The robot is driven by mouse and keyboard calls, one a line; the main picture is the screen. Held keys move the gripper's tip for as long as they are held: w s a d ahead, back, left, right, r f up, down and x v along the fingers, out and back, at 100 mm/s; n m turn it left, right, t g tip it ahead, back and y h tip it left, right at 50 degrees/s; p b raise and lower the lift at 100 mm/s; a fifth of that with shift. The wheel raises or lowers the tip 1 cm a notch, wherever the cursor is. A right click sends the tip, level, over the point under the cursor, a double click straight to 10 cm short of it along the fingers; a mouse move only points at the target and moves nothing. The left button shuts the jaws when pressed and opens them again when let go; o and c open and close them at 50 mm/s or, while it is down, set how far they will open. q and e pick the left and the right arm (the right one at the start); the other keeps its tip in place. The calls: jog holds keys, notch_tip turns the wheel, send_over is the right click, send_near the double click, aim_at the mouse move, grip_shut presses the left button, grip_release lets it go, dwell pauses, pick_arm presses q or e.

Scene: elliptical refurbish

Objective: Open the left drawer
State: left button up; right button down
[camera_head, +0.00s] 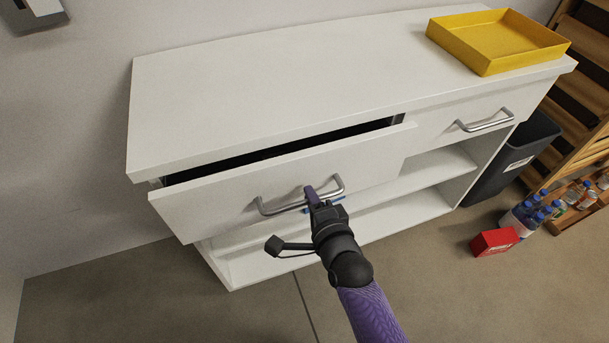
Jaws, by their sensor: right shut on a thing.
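The left drawer (220,205) of the white cabinet is partly open, with a dark gap showing between its front and the cabinet top. Its silver bar handle (285,207) is on the drawer front. My right gripper (318,197) is shut on this handle, near the handle's right part. The drawer's inside is mostly hidden. My left gripper is not in view.
The right drawer (440,122) is shut. A yellow tray (482,62) sits on the cabinet top (260,80). A dark bin (517,150), bottles (530,210), a red box (493,242) and a wooden rack (580,95) stand at the right. Floor in front is clear.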

pick_arm(q)
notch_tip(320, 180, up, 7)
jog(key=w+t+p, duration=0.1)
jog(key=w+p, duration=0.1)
jog(key=p, duration=0.4)
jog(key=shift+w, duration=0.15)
pick_arm(e)
jog(key=f+v, duration=0.2)
jog(key=v, duration=0.7)
jog(key=f+v, duration=0.2)
jog(key=v, duration=0.7)
jog(key=shift+s+d, duration=0.25)
jog(key=shift+s, duration=0.45)
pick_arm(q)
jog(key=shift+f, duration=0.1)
pick_arm(e)
jog(key=c, duration=0.7)
grip_release()
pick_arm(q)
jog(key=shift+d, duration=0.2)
pick_arm(e)
jog(key=shift+r, duration=0.1)
